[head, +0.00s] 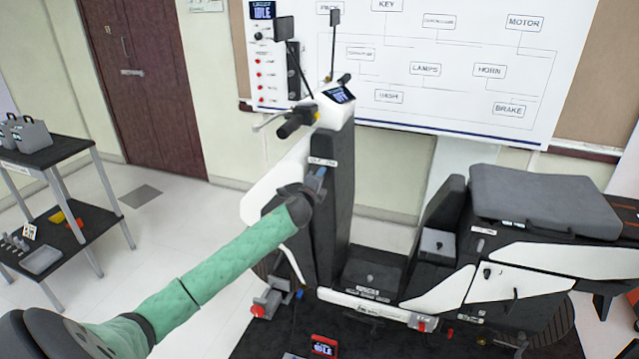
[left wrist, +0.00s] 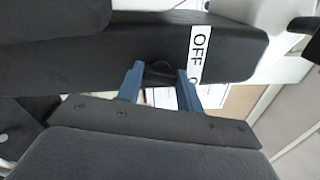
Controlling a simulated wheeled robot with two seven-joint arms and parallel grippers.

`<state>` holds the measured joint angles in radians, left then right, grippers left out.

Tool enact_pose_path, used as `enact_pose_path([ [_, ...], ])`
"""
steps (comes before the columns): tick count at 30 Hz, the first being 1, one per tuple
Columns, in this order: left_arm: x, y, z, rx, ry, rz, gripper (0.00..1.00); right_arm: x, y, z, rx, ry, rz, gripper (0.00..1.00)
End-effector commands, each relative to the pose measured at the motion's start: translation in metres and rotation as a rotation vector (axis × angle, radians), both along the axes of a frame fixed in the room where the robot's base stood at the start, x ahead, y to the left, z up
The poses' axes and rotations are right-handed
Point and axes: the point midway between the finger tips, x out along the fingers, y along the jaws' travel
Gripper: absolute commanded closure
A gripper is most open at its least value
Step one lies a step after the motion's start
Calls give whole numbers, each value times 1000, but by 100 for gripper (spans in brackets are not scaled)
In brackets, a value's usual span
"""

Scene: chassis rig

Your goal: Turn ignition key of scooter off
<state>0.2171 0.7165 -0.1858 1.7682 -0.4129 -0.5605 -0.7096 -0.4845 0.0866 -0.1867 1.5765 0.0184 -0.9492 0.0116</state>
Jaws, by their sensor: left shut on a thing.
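The scooter (head: 335,145) stands side-on in the head view, with a dark front column and white panels. My left gripper (head: 319,180) reaches the column just below a white OFF/ON label (head: 323,161). In the left wrist view its two blue fingers (left wrist: 160,82) are shut on the dark ignition key (left wrist: 160,70), which sits at the face of the column. The word OFF on the label (left wrist: 197,45) shows beside the fingers, and the rest is partly cut off by a finger. The key is hidden behind the gripper in the head view. My right gripper is not in view.
The handlebar grip (head: 297,122) and mirrors rise above the column. The scooter's seat (head: 545,200) lies to the right. A wall diagram board (head: 430,110) is behind. A dark bench (head: 60,155) with tools stands at left, and the floor between is open.

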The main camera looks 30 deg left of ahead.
Motion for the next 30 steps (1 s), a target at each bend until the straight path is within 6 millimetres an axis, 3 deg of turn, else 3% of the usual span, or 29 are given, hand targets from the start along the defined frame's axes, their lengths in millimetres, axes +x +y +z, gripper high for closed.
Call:
enact_pose_path([
  [12, 0, 1, -1, -216, -51, 2, 86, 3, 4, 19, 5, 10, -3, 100],
  [30, 0, 1, -1, -259, -60, 1, 86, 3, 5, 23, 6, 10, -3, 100],
])
